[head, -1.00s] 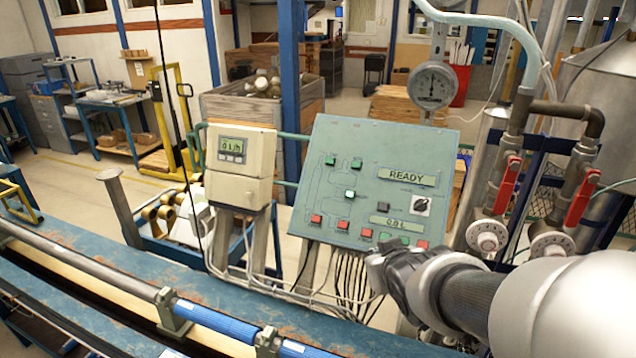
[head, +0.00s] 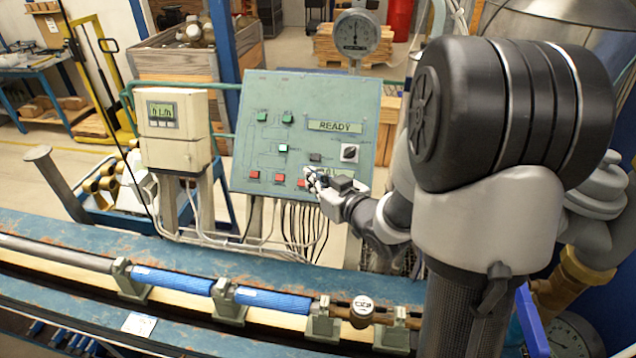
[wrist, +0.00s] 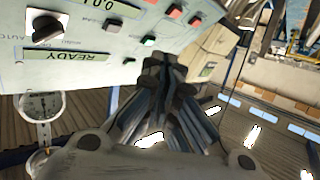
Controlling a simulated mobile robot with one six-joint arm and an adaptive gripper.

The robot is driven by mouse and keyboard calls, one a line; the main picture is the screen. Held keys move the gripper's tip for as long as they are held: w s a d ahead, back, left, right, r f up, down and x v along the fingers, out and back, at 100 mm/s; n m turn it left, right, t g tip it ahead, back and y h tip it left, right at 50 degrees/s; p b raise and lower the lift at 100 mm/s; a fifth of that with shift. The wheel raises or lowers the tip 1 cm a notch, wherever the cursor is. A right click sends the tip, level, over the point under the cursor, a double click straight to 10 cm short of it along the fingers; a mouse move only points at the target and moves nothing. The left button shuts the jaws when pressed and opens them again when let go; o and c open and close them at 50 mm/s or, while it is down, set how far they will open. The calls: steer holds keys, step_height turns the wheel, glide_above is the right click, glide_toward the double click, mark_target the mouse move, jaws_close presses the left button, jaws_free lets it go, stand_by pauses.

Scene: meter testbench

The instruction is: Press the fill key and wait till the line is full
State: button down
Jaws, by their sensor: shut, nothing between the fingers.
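The green control panel (head: 243,150) carries several green and red keys, a READY display (head: 335,126) and a rotary knob (head: 350,152). Key labels are too small to read, so I cannot tell which one is the fill key. My gripper (head: 311,176) is shut and empty, in front of the panel's lower right part, close to a red key (head: 302,183). Contact cannot be told.
A beige meter box (head: 175,130) with a small display stands left of the panel. A round dial gauge (head: 357,33) is above it. A blue bench with a pipe line (head: 170,281) runs across the front. Cables hang under the panel.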

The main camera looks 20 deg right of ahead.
steer(key=w+d+f+b, duration=0.3)
steer(key=w+f, duration=0.2)
steer(key=f, duration=0.1)
steer(key=shift+w+d, duration=0.25)
steer(key=shift+d, duration=0.1)
steer(key=shift+b, duration=0.3)
stand_by(1.2)
steer(key=shift+w+d+f+b, duration=0.15)
steer(key=shift+w+f+b, duration=0.1)
steer(key=shift+b, duration=0.05)
steer(key=shift+w+d+f, duration=0.15)
steer(key=shift+w+f, duration=0.05)
steer(key=shift+f, duration=0.05)
stand_by(0.8)
steer(key=shift+r, duration=0.1)
steer(key=shift+s+a+r, duration=0.35)
steer(key=shift+s+r, duration=0.1)
steer(key=shift+s, duration=0.05)
steer(key=shift+s+a+r+p, duration=0.4)
steer(key=shift+s+a+r, duration=0.1)
steer(key=shift+s+r, duration=0.35)
steer(key=shift+s+a+r+p, duration=0.4)
steer(key=shift+s+a+r, duration=0.1)
steer(key=shift+s+r, duration=0.3)
